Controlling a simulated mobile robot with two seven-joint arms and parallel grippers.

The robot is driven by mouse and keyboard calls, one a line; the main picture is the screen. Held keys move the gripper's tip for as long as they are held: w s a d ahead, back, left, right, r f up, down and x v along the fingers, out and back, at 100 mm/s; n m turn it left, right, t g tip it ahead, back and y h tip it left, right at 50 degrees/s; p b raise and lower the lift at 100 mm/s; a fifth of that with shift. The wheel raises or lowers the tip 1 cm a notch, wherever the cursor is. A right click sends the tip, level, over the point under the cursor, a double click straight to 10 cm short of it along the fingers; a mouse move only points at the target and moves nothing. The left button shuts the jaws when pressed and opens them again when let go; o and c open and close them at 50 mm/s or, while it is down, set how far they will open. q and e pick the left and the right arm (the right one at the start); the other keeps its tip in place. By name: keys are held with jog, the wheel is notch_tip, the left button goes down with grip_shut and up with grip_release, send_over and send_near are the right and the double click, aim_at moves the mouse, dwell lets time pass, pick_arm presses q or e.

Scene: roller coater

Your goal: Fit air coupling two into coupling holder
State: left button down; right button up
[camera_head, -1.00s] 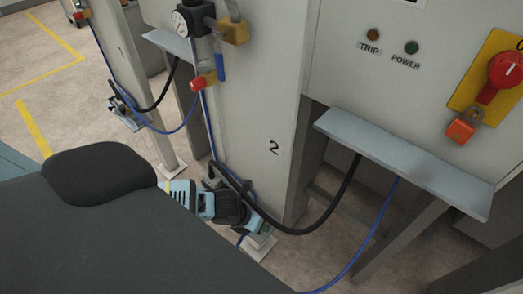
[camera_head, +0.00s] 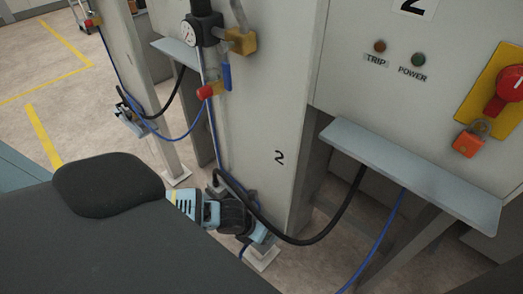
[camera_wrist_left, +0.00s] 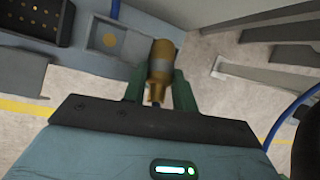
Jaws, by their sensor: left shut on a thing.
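In the left wrist view my left gripper (camera_wrist_left: 160,88) has its two green fingers shut on a brass-coloured coupling (camera_wrist_left: 160,60) with a grey band. The coupling's wide end points away from the wrist. Beside it, a grey square block (camera_wrist_left: 110,40) has a round brass-coloured spot in its recess; I cannot tell whether this is the coupling holder. In the head view my light-blue and black arm (camera_head: 205,212) reaches low by the panel marked 2; its fingers and the coupling are hidden there. My right gripper is not in view.
A black hose (camera_head: 300,240) and a blue hose (camera_head: 375,245) hang under the grey shelf (camera_head: 410,170), close to my arm. A gauge (camera_head: 192,30) and a red fitting (camera_head: 206,92) are on the machine. A dark tray with several holes (camera_wrist_left: 35,18) lies left in the wrist view.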

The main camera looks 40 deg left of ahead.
pick_arm(q)
notch_tip(320, 180, up, 18)
jog(key=p, duration=0.2)
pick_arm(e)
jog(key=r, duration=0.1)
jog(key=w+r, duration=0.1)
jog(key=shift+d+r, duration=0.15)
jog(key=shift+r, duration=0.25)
